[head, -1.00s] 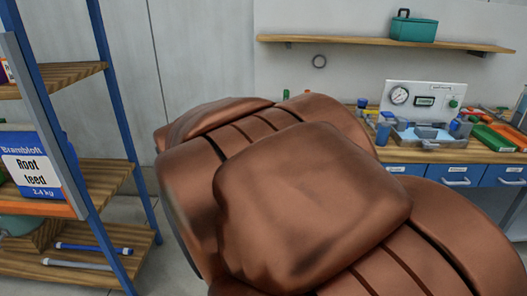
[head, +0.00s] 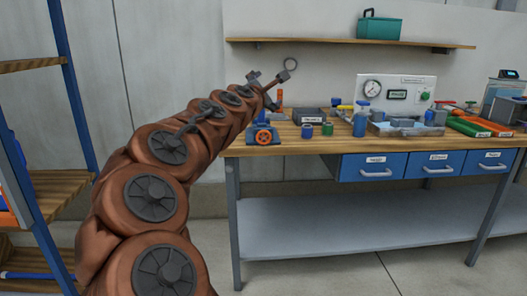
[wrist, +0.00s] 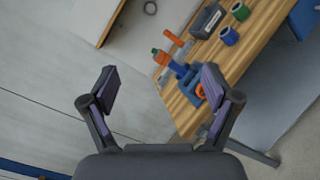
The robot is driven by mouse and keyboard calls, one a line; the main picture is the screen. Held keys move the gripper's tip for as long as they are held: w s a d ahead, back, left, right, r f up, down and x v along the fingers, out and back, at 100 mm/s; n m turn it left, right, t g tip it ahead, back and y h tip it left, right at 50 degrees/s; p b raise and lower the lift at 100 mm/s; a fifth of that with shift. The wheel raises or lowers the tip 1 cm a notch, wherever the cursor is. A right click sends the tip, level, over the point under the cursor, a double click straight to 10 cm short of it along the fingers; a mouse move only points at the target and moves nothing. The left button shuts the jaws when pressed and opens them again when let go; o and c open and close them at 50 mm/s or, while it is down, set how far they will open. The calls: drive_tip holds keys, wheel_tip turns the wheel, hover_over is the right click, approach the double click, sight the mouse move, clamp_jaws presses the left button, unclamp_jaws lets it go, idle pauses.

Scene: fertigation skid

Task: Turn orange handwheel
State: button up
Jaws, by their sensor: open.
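The orange handwheel (head: 264,137) is on the front of a blue valve body (head: 252,131) at the left end of the wooden workbench. In the wrist view the handwheel (wrist: 200,91) is partly hidden behind the right finger, and the blue body shows beside it. My gripper (head: 271,75) is at the end of my outstretched arm, above and behind the handwheel in the head picture, not touching it. In the wrist view my gripper (wrist: 158,75) has its two fingers spread wide with nothing between them.
Blue and green cups (head: 317,130) and a dark bin (head: 309,115) stand right of the valve. A gauge panel (head: 396,90) and a tray (head: 405,128) are farther right. A wall shelf (head: 350,43) hangs above. A blue-framed rack (head: 72,90) stands left.

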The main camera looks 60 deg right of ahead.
drive_tip(key=w+d+f+n+t+b, duration=0.2)
drive_tip(key=d+f+n+b, duration=0.1)
drive_tip(key=d+f+n, duration=0.15)
drive_tip(key=n+t+y+b, duration=0.35)
drive_tip(key=n+b, duration=0.35)
drive_tip(key=n, duration=0.5)
approach(264, 137)
drive_tip(key=x, duration=0.3)
drive_tip(key=shift+w+d+f+t, duration=0.3)
drive_tip(key=shift+w+d+t, duration=0.1)
drive_tip(key=shift+d+t, duration=0.05)
drive_tip(key=shift+w+d, duration=0.3)
drive_tip(key=shift+d, duration=0.25)
drive_tip(key=shift+w+d, duration=0.3)
drive_tip(key=shift+w, duration=0.15)
drive_tip(key=shift+w+d, duration=0.1)
drive_tip(key=shift+d, duration=0.2)
drive_tip(key=shift+w+d+r, duration=0.15)
drive_tip(key=shift+w+d, duration=0.15)
drive_tip(key=shift+p+x, duration=0.5)
drive_tip(key=shift+x, duration=0.5)
drive_tip(key=shift+w+d, duration=0.1)
drive_tip(key=shift+d, duration=0.15)
